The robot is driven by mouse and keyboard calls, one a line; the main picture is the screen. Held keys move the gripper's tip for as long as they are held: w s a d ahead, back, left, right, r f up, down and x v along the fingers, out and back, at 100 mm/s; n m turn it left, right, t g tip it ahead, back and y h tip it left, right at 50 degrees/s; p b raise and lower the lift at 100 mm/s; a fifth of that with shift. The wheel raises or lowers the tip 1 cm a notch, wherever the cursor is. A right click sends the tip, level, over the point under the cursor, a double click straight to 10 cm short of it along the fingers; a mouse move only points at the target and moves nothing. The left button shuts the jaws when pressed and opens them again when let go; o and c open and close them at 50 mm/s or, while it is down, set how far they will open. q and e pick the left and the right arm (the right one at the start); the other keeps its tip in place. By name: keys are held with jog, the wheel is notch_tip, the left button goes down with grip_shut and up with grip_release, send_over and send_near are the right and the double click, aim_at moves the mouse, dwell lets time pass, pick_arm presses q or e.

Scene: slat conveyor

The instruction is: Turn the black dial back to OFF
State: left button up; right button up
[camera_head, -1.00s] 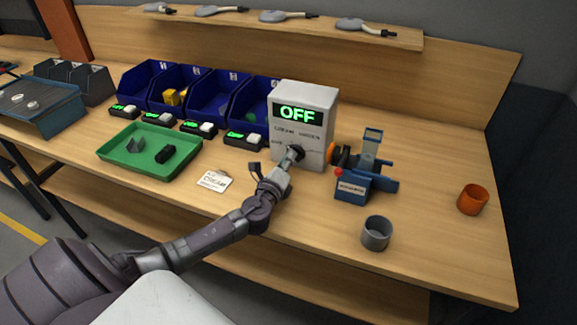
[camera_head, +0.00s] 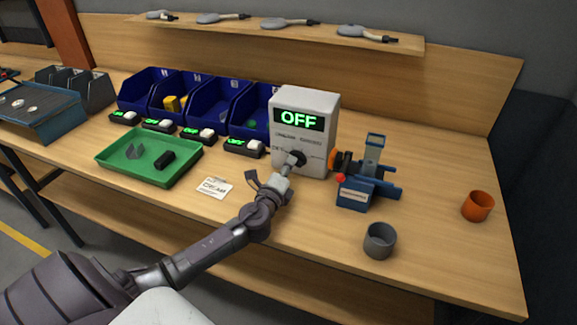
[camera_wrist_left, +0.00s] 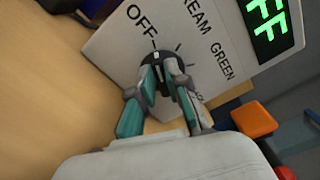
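The black dial (camera_wrist_left: 160,63) is on the front of a white control box (camera_head: 316,139). In the left wrist view its white mark points toward the printed word OFF. The green display (camera_head: 299,117) on the box reads OFF. My left gripper (camera_head: 290,166) is at the dial in the head view. In the left wrist view its two fingers (camera_wrist_left: 163,76) lie on either side of the dial's grip, close against it, and hide part of the dial. My right gripper is not in view.
A blue device (camera_head: 356,193) with a red button stands just right of the box. A grey cup (camera_head: 379,241) and an orange cup (camera_head: 478,206) stand further right. A green tray (camera_head: 120,160), a card (camera_head: 214,188) and blue bins (camera_head: 224,99) are to the left.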

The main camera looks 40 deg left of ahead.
pick_arm(q)
jog(key=o, duration=0.4)
jog(key=shift+c, duration=0.2)
jog(key=v, duration=1.2)
